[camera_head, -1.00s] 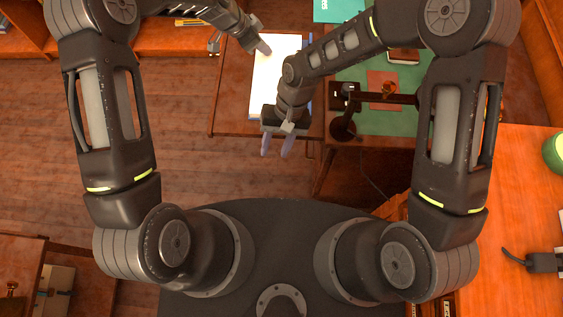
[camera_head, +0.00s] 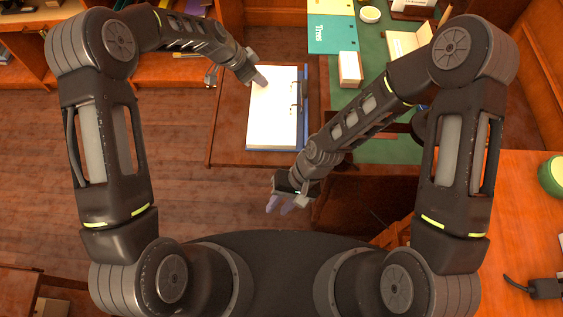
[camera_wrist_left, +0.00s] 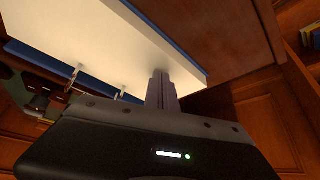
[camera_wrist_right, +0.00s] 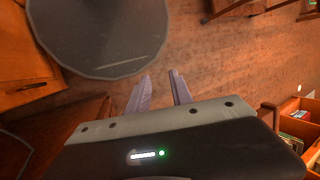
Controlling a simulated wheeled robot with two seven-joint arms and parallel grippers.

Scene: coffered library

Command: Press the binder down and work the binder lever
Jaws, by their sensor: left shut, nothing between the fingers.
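The binder (camera_head: 274,128) lies open on the wooden desk, with a white page stack and a blue cover edge showing along its right side. Metal rings and the lever area (camera_head: 295,94) show at the right of the pages. My left gripper (camera_head: 262,83) is shut and empty, its fingertips at the upper left of the pages. In the left wrist view the shut fingers (camera_wrist_left: 160,82) point at the white pages (camera_wrist_left: 115,45), apparently touching or just above them. My right gripper (camera_head: 278,206) is open and empty, in front of the desk; its parted fingers show in the right wrist view (camera_wrist_right: 158,88).
A green mat (camera_head: 372,40) right of the binder bears a teal folder (camera_head: 331,30), a white box (camera_head: 350,68) and a small round dish (camera_head: 370,14). My right forearm crosses over the mat's near part. Wooden floor (camera_head: 130,160) is clear at left.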

